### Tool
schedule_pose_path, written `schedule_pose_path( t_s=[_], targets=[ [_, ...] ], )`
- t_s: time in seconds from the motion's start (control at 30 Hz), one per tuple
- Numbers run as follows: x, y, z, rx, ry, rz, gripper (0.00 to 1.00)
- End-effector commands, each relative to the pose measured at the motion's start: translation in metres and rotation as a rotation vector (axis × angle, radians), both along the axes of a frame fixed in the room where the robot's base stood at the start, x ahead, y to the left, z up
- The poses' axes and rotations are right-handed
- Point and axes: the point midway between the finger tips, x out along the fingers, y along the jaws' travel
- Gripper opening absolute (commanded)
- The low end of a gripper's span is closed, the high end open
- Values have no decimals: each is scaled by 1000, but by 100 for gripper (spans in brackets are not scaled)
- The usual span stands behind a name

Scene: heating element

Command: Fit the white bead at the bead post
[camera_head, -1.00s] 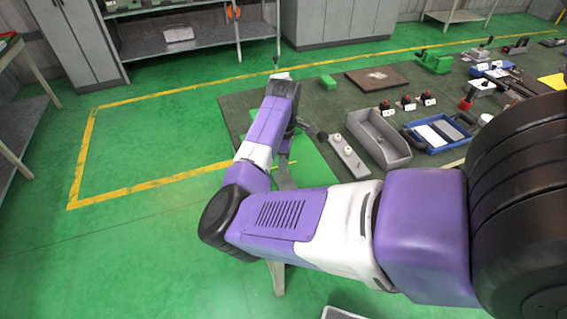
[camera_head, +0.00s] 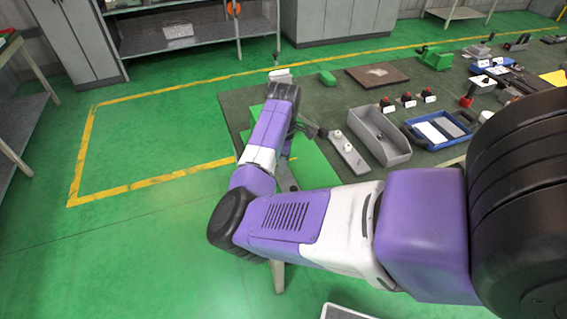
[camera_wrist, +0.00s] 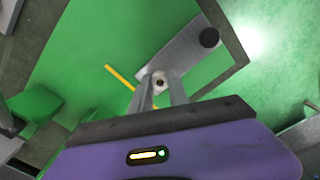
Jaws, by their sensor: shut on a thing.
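In the wrist view my gripper (camera_wrist: 160,92) is shut on the small white bead (camera_wrist: 159,79), which shows a dark hole facing the camera. The bead is held over a grey plate (camera_wrist: 178,58) with a dark round knob (camera_wrist: 209,38) near its far end. I cannot make out the bead post; the bead and fingers cover part of the plate. I cannot tell whether the bead touches anything. A light grey strip with white round pieces (camera_head: 345,152) lies to the right of my forearm.
A green mat (camera_head: 312,163) lies on the dark table (camera_head: 235,106). A grey open bin (camera_head: 378,138) and a blue tray (camera_head: 440,143) stand to the right. A green block (camera_head: 327,78) and a brown board (camera_head: 377,75) lie farther back.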

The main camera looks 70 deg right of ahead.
Motion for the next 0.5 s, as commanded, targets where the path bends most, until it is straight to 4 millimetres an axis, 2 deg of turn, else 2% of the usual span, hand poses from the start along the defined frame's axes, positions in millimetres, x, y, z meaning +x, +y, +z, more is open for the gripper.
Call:
schedule_pose_path(
  t_s=[0.47, 0.5],
  targets=[
    [0, 0, -11, -1, 1, 0, 0],
    [0, 0, -11, -1, 1, 0, 23]
  ],
)
